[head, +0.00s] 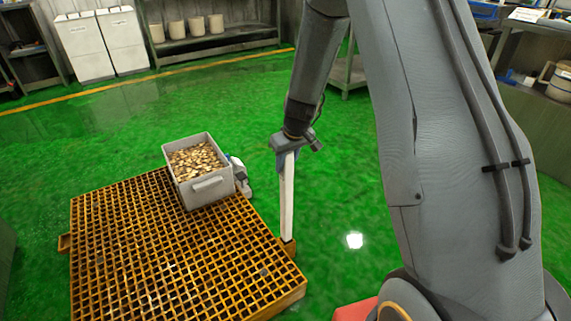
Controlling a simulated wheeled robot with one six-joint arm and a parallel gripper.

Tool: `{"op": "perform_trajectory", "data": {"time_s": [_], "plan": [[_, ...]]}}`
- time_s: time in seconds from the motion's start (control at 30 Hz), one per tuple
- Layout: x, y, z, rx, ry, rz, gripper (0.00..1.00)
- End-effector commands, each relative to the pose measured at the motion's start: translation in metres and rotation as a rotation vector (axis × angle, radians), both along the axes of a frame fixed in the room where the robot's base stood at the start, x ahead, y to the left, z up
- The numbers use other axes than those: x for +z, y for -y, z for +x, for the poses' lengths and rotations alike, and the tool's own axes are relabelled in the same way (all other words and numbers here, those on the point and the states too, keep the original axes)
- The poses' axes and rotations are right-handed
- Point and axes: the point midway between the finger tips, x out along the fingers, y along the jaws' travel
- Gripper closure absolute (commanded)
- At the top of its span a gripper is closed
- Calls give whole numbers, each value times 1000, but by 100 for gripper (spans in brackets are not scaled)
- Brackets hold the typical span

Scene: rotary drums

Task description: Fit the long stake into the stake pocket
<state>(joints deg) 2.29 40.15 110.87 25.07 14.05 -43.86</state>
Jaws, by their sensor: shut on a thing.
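The long stake (287,195) is a pale, straight bar hanging nearly upright in the middle of the head view. My gripper (288,146) is shut on its top end. The stake's lower end meets a small orange-brown stake pocket (290,249) on the right edge of the yellow grating platform (150,262). I cannot tell from this angle whether the lower end is inside the pocket or just above or in front of it. My gripper's fingers are small here and partly hidden by the wrist.
A grey bin (208,188) of small tan pieces stands at the platform's back right corner, with a white and blue object (240,174) beside it. Another bracket (64,242) sits on the platform's left edge. Green floor is clear behind. Shelves and white cabinets (100,45) line the back.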

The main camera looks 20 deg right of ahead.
Motion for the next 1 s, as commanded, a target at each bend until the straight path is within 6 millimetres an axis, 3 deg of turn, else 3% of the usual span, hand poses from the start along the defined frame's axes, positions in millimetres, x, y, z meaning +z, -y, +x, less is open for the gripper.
{"op": "perform_trajectory", "data": {"time_s": [1.0], "plan": [[-18, 0, 1, -1, 1, 1, 100]]}}
